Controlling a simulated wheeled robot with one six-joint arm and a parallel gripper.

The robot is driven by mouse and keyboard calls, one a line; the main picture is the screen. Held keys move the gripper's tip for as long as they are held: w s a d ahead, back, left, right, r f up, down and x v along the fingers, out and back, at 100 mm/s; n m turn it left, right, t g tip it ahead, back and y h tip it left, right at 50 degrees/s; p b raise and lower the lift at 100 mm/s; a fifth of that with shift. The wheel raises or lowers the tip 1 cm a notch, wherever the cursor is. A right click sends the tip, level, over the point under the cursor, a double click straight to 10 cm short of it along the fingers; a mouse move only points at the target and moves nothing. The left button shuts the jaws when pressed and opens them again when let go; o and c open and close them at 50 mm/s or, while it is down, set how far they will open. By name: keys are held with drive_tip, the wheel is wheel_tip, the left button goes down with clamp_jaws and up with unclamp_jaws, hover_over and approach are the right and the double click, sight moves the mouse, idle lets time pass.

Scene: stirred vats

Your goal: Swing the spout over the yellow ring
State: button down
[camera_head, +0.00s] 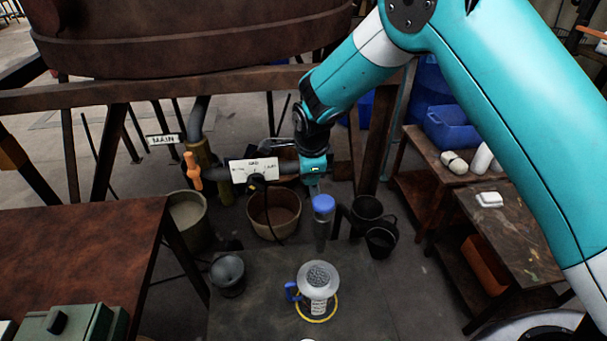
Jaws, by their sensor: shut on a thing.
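The yellow ring (332,314) lies on the dark low table at the bottom centre. A pale metal container (318,284) with a perforated top, a label and a blue handle stands inside it. A grey upright tube with a blue collar, which looks like the spout (323,206), hangs behind the ring in the picture. Its lower end appears above and beyond the container. My gripper (313,184) points down at the blue collar and is shut on it, as far as I can tell. The exact contact between jaws and spout is small and partly hidden.
A white labelled plate (253,171) and an orange-handled valve (193,171) sit on the pipe to the left. A grey funnel-like cup (228,274) stands left on the dark table (255,315). Buckets (274,213) stand behind it. A large rusty vat (190,40) is overhead.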

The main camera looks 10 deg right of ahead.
sight(312, 199)
drive_tip(key=shift+w+a+r, duration=0.1)
drive_tip(key=shift+a, duration=0.05)
drive_tip(key=c, duration=1.2)
unclamp_jaws()
drive_tip(key=shift+o, duration=0.8)
drive_tip(key=s+r+b, duration=0.1)
drive_tip(key=r, duration=0.7)
drive_tip(key=s+r+b, duration=0.1)
drive_tip(key=s+r, duration=0.1)
drive_tip(key=r, duration=0.7)
drive_tip(key=shift+s, duration=0.25)
drive_tip(key=s+d+r+n+g+y, duration=0.1)
drive_tip(key=s+d+n+y, duration=0.1)
drive_tip(key=s+n, duration=1)
drive_tip(key=s+d+r+n+g+y, duration=0.1)
drive_tip(key=s+d+n, duration=0.3)
drive_tip(key=s+n, duration=0.9)
drive_tip(key=s+r+y, duration=0.1)
drive_tip(key=s, duration=0.3)
drive_tip(key=shift+s, duration=0.15)
